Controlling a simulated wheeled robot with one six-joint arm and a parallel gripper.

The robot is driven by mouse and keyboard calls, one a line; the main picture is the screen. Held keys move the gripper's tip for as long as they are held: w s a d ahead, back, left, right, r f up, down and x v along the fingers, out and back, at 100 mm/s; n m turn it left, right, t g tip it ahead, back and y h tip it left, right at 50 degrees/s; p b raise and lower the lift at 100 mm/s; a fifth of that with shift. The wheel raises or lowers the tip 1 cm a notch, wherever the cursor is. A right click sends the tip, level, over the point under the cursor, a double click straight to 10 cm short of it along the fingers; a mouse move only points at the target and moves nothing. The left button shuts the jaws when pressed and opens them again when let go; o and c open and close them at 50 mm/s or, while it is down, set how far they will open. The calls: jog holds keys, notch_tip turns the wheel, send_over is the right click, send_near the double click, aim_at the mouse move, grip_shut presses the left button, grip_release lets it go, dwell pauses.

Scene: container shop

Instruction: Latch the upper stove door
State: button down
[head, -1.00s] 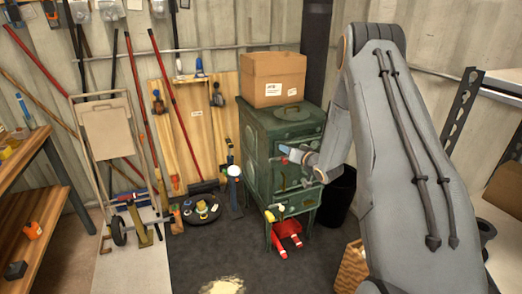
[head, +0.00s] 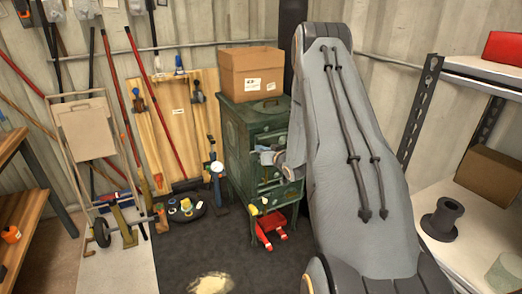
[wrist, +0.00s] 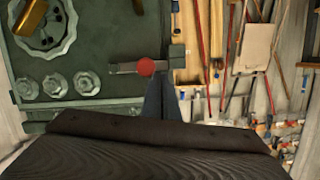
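The dark green stove (head: 238,150) stands against the back wall in the head view. Its upper door front (wrist: 95,40) fills the left of the wrist view, with a round toothed dial and several round knobs. A grey latch bar (wrist: 122,68) with a red ball knob (wrist: 147,67) lies across the door's edge. My gripper (wrist: 163,80) has its two bluish fingers together, tips right beside the red knob; I cannot tell if they touch it. In the head view my gripper (head: 265,157) is at the stove's upper front, partly hidden by my wrist.
A cardboard box (head: 250,75) sits on the stove. Red objects (head: 271,230) lie at its foot. A black round tray (head: 187,210) with small items is on the floor to the left. A metal shelf (head: 470,75) stands at the right. Dark floor mat in front is mostly clear.

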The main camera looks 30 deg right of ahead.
jog(key=shift+a+f, duration=0.15)
notch_tip(320, 180, up, 4)
jog(key=p, duration=0.2)
jog(key=shift+p, duration=0.4)
jog(key=v, duration=1)
jog(key=shift+b, duration=0.45)
jog(key=shift+a, duration=0.1)
